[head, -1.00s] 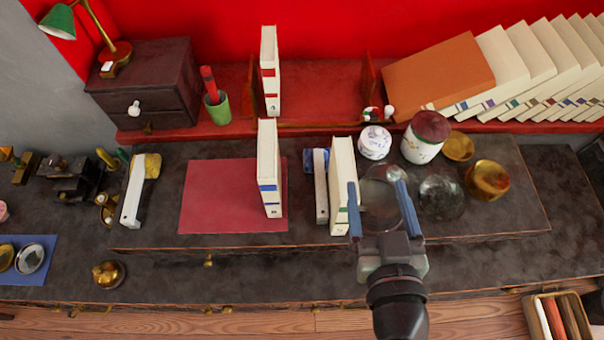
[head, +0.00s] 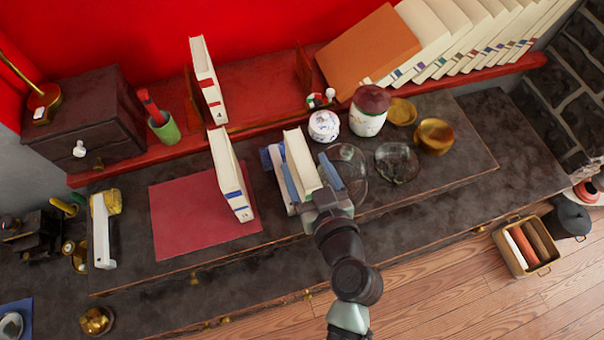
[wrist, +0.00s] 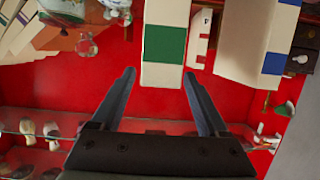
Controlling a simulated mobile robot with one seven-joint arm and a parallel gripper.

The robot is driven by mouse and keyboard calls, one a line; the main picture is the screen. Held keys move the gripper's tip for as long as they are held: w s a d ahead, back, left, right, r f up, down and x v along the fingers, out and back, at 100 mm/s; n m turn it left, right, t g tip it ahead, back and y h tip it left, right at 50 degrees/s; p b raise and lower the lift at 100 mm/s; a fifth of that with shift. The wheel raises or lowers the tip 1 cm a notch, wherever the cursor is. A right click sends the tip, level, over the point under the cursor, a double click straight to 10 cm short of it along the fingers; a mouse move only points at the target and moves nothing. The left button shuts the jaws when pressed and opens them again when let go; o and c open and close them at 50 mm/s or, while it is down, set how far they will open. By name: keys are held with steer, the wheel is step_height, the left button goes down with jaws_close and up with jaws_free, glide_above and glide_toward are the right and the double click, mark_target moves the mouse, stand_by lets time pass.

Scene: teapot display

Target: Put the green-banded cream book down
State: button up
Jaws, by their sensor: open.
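The green-banded cream book (head: 300,156) stands upright on the dark desk, right of the red mat. In the wrist view its spine, with the green band (wrist: 164,44), faces me and lies ahead of the space between my fingers. My gripper (head: 303,162) is open, with one blue finger on each side of the book in the head view. In the wrist view the gripper (wrist: 158,73) shows a gap between the fingertips and the book, and nothing is clamped.
A blue-banded cream book (head: 229,177) stands on the red mat (head: 174,215).

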mark_target(305, 163)
steer(key=shift+p+x, duration=0.5)
steer(key=shift+x, duration=1.4)
steer(key=shift+f, duration=0.15)
jaws_close()
steer(key=shift+d, duration=0.1)
